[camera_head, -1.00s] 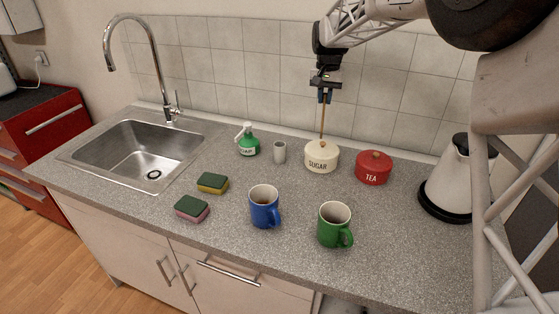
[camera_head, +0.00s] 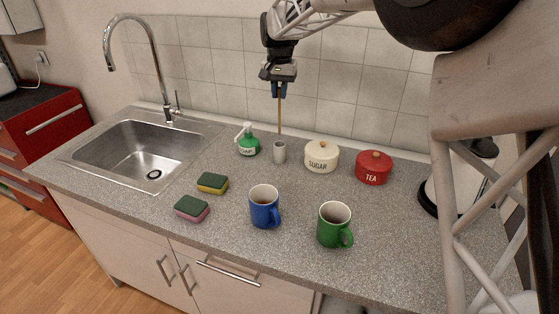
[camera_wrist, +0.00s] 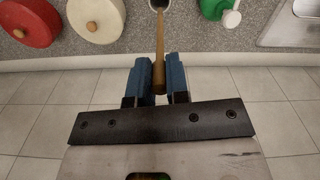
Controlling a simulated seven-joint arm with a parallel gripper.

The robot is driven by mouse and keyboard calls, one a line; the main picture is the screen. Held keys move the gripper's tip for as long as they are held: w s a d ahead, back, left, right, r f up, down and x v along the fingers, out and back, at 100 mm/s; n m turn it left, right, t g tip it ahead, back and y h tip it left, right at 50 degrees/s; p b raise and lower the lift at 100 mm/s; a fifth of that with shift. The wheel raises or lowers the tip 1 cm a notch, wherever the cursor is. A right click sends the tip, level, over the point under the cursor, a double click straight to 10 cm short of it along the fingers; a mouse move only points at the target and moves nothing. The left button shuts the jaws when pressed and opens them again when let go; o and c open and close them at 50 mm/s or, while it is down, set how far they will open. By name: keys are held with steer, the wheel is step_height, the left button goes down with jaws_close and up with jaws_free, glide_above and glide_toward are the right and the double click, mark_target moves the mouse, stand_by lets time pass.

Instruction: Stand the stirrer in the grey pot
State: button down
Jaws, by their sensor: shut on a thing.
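The stirrer (camera_head: 280,114) is a thin brown wooden stick, held upright. My gripper (camera_head: 279,90) is shut on its upper end, above the counter near the tiled wall. The grey pot (camera_head: 279,153) is a small cylinder on the counter between the soap bottle and the sugar jar. The stirrer's lower end is at the pot's mouth in the head view; I cannot tell how far inside it is. In the wrist view the stirrer (camera_wrist: 160,52) runs from between the blue fingers (camera_wrist: 159,82) towards the pot (camera_wrist: 160,5), which is cut by the top edge.
A green soap bottle (camera_head: 248,143) stands left of the pot, a cream sugar jar (camera_head: 321,157) and red tea jar (camera_head: 374,168) right. Blue mug (camera_head: 264,208), green mug (camera_head: 334,227) and two sponges (camera_head: 212,184) (camera_head: 192,209) are in front. The sink (camera_head: 138,152) is far left.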

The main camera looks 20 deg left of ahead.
steer(key=shift+f, duration=0.1)
steer(key=shift+f, duration=2.4)
steer(key=shift+f, duration=2.65)
steer(key=c, duration=1.1)
jaws_free()
step_height(320, 180, up, 12)
steer(key=shift+r, duration=0.2)
